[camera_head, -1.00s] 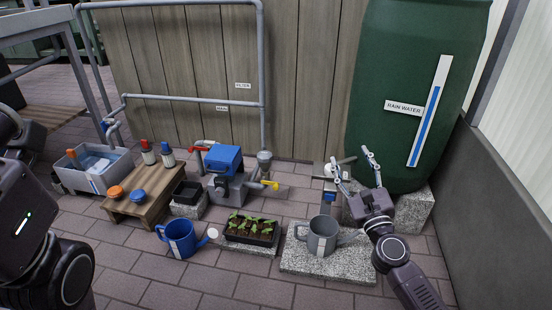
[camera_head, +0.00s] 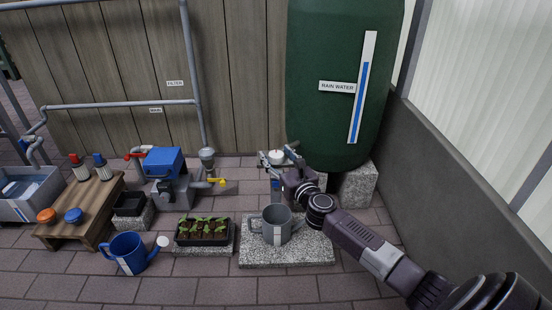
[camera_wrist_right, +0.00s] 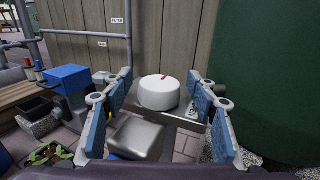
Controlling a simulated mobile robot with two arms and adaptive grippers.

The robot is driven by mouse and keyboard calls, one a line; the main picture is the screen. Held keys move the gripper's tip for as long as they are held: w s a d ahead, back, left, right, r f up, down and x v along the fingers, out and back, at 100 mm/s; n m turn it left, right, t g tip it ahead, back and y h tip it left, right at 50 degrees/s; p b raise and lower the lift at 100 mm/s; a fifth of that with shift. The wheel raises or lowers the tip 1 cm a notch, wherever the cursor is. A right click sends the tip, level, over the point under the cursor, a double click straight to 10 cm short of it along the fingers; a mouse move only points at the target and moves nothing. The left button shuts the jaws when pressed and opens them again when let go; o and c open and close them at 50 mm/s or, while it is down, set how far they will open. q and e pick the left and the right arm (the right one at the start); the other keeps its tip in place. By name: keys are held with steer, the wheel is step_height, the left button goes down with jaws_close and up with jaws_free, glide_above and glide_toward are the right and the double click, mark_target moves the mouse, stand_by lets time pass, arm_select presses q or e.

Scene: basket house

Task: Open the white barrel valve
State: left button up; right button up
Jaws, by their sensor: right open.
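The white valve knob (camera_head: 276,157) sits low at the left foot of the green rain water barrel (camera_head: 335,90). In the right wrist view the knob (camera_wrist_right: 160,93) is a round white cap with a red mark on top, above a grey metal block. My right gripper (camera_head: 279,154) is open at the valve. In the right wrist view its blue-padded fingers (camera_wrist_right: 160,82) stand left and right of the knob, with gaps on both sides. The knob is not gripped. My left gripper is not in view.
A grey watering can (camera_head: 277,225) stands on a stone slab (camera_head: 300,253) below my right wrist. A seedling tray (camera_head: 204,230), a blue watering can (camera_head: 128,252) and a blue-topped pump (camera_head: 163,163) are to the left. A low wall (camera_head: 450,180) bounds the right.

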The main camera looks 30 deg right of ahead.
steer(key=shift+w, duration=0.15)
steer(key=c, duration=1.2)
steer(key=shift+o, duration=0.2)
